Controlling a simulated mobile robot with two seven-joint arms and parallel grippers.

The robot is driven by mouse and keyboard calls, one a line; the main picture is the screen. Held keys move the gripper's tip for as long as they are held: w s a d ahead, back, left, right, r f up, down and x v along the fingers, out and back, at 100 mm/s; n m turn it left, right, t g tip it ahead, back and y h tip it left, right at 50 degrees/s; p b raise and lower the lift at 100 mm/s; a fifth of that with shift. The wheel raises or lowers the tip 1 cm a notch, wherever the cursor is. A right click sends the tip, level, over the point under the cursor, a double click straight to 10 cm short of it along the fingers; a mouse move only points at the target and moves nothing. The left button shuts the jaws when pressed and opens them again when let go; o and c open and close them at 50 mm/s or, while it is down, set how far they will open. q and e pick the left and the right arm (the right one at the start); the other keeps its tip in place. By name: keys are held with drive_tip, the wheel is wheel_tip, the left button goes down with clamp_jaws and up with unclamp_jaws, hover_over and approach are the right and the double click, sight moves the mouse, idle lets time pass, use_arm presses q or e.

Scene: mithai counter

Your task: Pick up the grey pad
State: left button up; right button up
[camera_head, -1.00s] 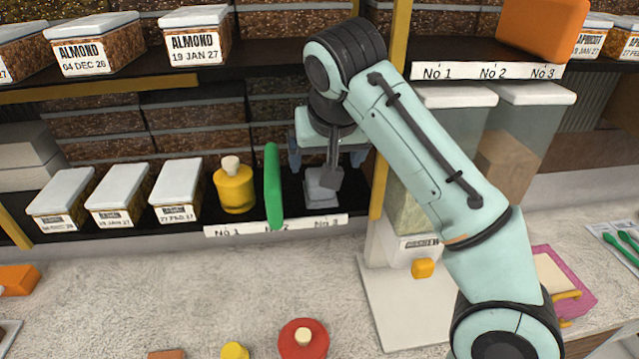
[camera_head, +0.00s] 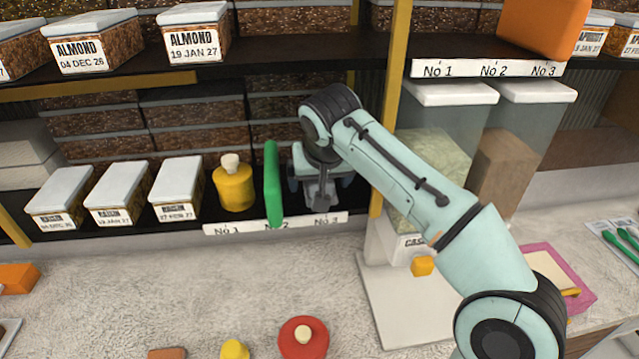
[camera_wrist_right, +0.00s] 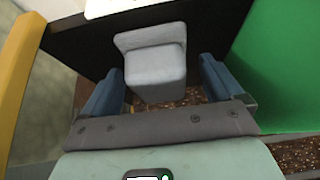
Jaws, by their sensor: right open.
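The grey pad (camera_wrist_right: 155,68) shows in the right wrist view as a light grey block with a raised back edge, on the dark shelf. My right gripper (camera_wrist_right: 161,80) is open, with one blue finger on each side of the pad in that view and a gap at both sides. I cannot tell how deep the pad sits between the fingers. In the head view my right gripper (camera_head: 320,186) is at the lower shelf, above the No 3 label, and hides most of the pad. My left gripper is not in view.
A green upright piece (camera_head: 272,185) stands close left of my right gripper, and it fills the right side of the wrist view (camera_wrist_right: 285,75). A yellow weight-like object (camera_head: 234,188) stands farther left. A yellow post (camera_head: 384,130) is close on the right. The upper shelf (camera_head: 290,84) is above.

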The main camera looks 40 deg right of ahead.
drive_tip(key=c, duration=1.2)
drive_tip(key=shift+c, duration=0.2)
drive_tip(key=shift+r, duration=0.15)
drive_tip(key=shift+r, duration=1.4)
drive_tip(key=shift+s+a+r, duration=0.2)
drive_tip(key=shift+s+a, duration=0.1)
drive_tip(key=shift+s, duration=0.2)
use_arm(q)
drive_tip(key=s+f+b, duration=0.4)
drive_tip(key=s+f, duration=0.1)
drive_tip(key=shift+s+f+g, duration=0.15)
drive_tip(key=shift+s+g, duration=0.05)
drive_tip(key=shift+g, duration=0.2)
use_arm(e)
drive_tip(key=s+a, duration=0.4)
drive_tip(key=s, duration=0.3)
drive_tip(key=s+a, duration=0.4)
drive_tip(key=s, duration=0.3)
drive_tip(key=shift+s, duration=0.4)
